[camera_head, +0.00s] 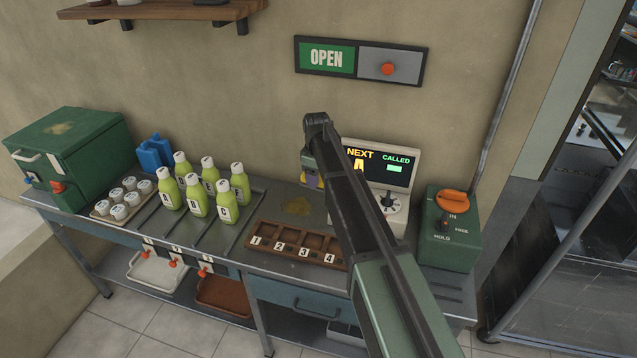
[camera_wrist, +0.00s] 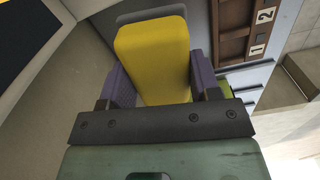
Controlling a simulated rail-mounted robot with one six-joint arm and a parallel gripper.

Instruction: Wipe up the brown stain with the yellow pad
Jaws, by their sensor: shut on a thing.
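My gripper (camera_wrist: 161,78) is shut on the yellow pad (camera_wrist: 153,58), which sits between its two purple fingers in the wrist view. In the head view my gripper (camera_head: 312,175) is partly hidden behind my arm, above the back of the counter and left of the display box. Only a sliver of the yellow pad (camera_head: 321,182) shows there. The pad appears to be above the counter; contact cannot be told.
The display box (camera_head: 398,150) stands close right of my gripper, with a green control box (camera_head: 447,245) beyond it. A green chest (camera_head: 85,145) with a brownish lid patch stands far left.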

